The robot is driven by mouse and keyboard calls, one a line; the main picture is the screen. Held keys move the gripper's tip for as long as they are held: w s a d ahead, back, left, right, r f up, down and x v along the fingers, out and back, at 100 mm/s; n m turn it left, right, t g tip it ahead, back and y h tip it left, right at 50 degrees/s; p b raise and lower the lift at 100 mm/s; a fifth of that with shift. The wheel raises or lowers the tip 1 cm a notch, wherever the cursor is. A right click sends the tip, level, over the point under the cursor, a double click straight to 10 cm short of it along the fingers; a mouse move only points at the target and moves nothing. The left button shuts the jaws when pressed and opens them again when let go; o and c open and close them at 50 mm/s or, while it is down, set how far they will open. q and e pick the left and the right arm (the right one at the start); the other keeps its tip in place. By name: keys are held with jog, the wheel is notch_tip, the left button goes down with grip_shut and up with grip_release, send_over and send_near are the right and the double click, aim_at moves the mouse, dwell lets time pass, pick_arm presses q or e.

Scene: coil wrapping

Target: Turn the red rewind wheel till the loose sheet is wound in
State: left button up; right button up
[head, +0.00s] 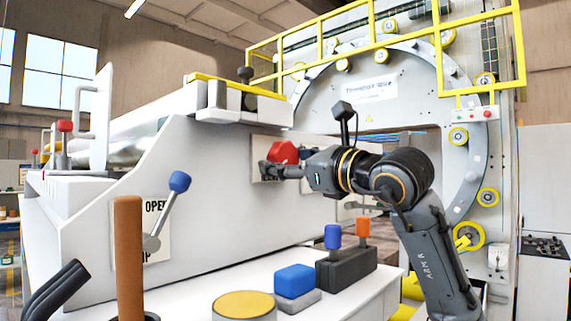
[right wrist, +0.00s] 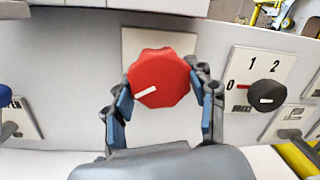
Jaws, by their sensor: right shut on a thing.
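The red rewind wheel (head: 284,153) is on the front of the white machine in the head view. In the right wrist view the wheel (right wrist: 160,77) is a scalloped red knob with a white mark pointing to the lower left. My right gripper (head: 268,170) is at the wheel, with its fingers (right wrist: 166,92) on the wheel's left and right sides, shut on it. A grey metallic roll (head: 140,148) lies at the upper left of the machine; I cannot make out a loose sheet on it. I cannot make out my left gripper.
A black selector knob (right wrist: 267,95) marked 0, 1, 2 is right of the wheel. A blue-ended lever (head: 179,182) stands at the left. A blue block (head: 295,279) and a dark switch box (head: 346,266) are on the white ledge below. A yellow railing (head: 400,35) runs above.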

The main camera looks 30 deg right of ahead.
jog(key=shift+r, duration=0.1)
dwell(0.4)
jog(key=o, duration=1.2)
jog(key=shift+c, duration=0.2)
jog(key=v, duration=1.2)
